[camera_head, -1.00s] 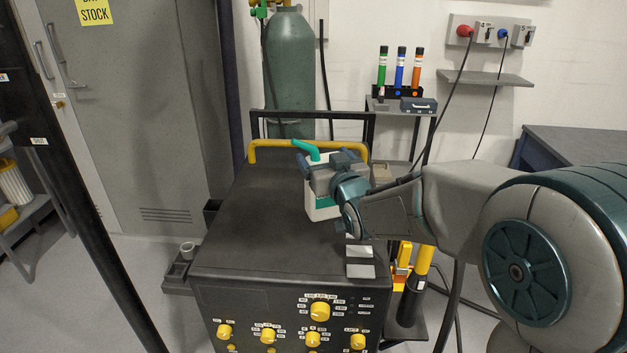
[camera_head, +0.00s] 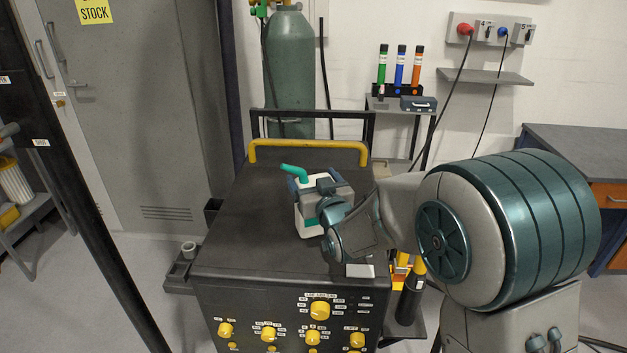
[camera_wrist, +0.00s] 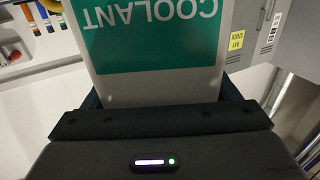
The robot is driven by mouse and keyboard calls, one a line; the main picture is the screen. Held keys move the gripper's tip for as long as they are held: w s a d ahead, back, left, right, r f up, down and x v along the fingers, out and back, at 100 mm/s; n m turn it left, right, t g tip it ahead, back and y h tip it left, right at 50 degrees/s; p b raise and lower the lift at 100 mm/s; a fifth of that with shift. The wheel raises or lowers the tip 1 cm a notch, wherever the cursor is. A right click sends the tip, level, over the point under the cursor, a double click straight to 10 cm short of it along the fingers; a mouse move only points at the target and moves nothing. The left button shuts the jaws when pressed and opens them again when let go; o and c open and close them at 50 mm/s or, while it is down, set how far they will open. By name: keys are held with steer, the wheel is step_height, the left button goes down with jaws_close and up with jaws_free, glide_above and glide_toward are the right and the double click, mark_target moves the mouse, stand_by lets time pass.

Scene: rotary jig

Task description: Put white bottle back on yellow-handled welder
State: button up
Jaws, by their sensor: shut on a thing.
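The white bottle (camera_head: 305,222) has a teal spout and a teal label. In the wrist view the bottle (camera_wrist: 157,85) shows its label, which reads COOLANT upside down, and it fills the space between the fingers. My gripper (camera_head: 312,193) is shut on the bottle's upper part, with the bottle upright. The yellow-handled welder (camera_head: 255,210) is a black box with a yellow rail at its back and yellow knobs on its front. The bottle is over the middle of its top. I cannot tell whether its base touches the top.
A green gas cylinder (camera_head: 290,75) stands behind the welder. The welder's left top is clear.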

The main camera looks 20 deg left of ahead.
steer(key=o, duration=2)
steer(key=shift+c, duration=0.2)
steer(key=shift+s+d, duration=0.1)
steer(key=shift+s, duration=0.05)
steer(key=b+v, duration=0.2)
steer(key=v, duration=0.9)
steer(key=shift+s+d, duration=0.2)
steer(key=shift+s, duration=0.1)
